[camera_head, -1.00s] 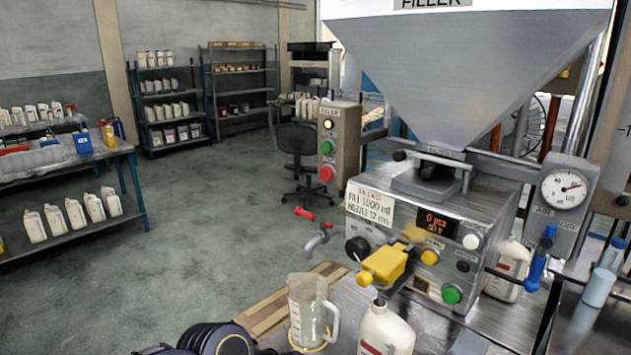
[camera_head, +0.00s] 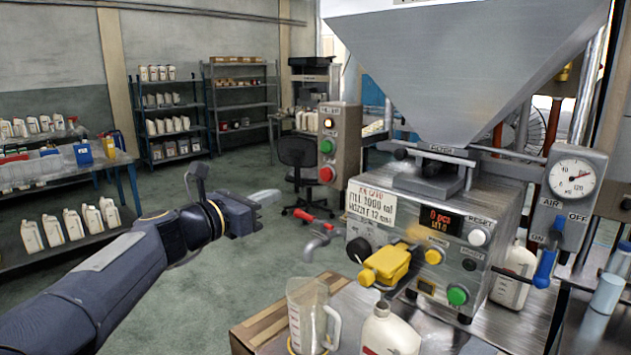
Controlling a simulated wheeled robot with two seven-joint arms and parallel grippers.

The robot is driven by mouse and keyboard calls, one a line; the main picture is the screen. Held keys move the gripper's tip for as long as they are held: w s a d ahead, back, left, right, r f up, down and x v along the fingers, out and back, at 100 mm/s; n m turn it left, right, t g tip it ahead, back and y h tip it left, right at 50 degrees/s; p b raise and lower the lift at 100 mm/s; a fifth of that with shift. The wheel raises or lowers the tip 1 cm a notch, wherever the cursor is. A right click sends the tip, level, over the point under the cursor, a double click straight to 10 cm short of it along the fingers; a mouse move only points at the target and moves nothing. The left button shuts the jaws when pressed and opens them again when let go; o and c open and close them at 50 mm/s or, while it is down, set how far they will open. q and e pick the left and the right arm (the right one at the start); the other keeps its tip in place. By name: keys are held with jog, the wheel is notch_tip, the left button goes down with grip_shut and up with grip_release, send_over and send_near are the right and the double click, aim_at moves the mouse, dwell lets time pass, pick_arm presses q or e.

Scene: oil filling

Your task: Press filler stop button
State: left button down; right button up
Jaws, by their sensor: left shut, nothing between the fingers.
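The filler machine (camera_head: 400,245) stands at the right under a large grey hopper (camera_head: 450,85). A grey control box (camera_head: 348,150) at its left side carries a red button (camera_head: 327,174) at the bottom, a green button (camera_head: 327,146) above it and a lit lamp (camera_head: 328,123) at the top. My left gripper (camera_head: 268,197) is shut and empty. It is left of and a little below the red button in the picture, apart from it. The label on the box is too small to read surely. My right gripper is not in view.
A red-handled valve (camera_head: 318,218) juts out just right of my left gripper. The yellow nozzle part (camera_head: 386,264), a clear jug (camera_head: 312,315) and a white bottle (camera_head: 390,333) are below right. A chair (camera_head: 297,155) stands behind. Open floor lies at left.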

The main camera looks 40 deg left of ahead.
aim_at(325, 176)
pick_arm(q)
jog(key=shift+w, duration=0.1)
jog(key=w, duration=0.4)
jog(key=w+p, duration=0.1)
jog(key=w, duration=0.8)
jog(key=shift+w+d, duration=0.4)
